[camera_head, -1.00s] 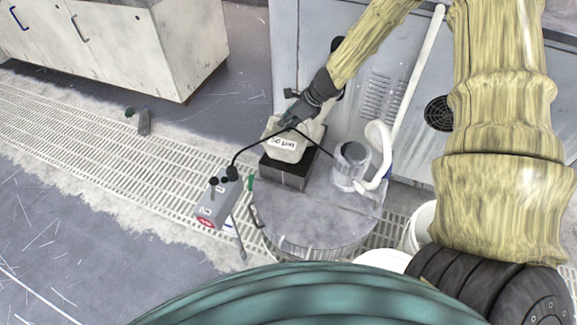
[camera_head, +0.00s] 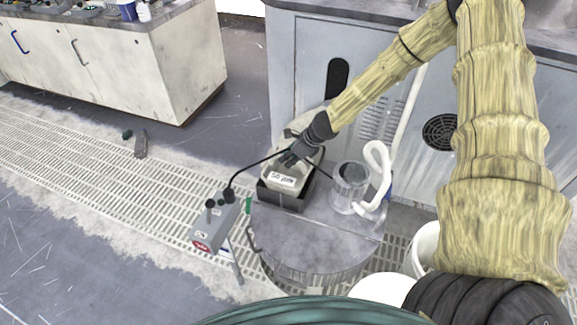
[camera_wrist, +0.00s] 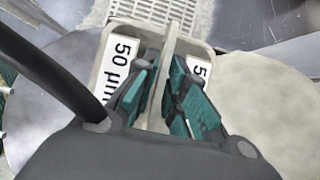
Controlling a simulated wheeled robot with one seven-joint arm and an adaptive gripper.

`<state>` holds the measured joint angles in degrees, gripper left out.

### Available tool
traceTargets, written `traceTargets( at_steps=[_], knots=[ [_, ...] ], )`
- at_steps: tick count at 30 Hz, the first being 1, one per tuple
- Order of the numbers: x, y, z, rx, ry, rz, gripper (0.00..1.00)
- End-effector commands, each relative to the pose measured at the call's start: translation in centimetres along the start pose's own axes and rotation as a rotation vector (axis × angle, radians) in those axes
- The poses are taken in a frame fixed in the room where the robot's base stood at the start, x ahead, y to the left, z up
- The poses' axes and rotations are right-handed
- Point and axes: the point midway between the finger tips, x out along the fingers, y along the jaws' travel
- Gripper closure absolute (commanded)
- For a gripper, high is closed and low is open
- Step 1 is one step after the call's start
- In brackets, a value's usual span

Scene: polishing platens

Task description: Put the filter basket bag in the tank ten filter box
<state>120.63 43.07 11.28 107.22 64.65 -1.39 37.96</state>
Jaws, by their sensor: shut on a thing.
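The filter basket bag (camera_head: 284,179) is a cream, box-like basket with a white label. In the wrist view its "50 µm" labels (camera_wrist: 122,66) show on both sides of a thin upright middle strip. My gripper (camera_head: 293,157) is over the basket from above. In the wrist view its teal-padded fingers (camera_wrist: 166,78) are shut on the middle strip. The black filter box (camera_head: 287,201) stands on the round grey tank lid. The basket sits at least partly inside it, with dark walls showing at its front and right. Its bottom is hidden.
A clear cylinder (camera_head: 350,189) with a white hose (camera_head: 379,170) stands just right of the box. A grey control box (camera_head: 213,226) with a black cable is at the left. The tank lid's front (camera_head: 310,240) is clear.

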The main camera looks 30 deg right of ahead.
Motion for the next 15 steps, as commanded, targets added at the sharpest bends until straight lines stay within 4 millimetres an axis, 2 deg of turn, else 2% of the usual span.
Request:
traceTargets(
  at_steps=[6,15],
  knots=[
    [2.4,0.0,-1.6,0.003,0.000,0.001,1.00],
    [2.7,0.0,-1.8,0.000,0.000,0.000,1.00]
  ],
)
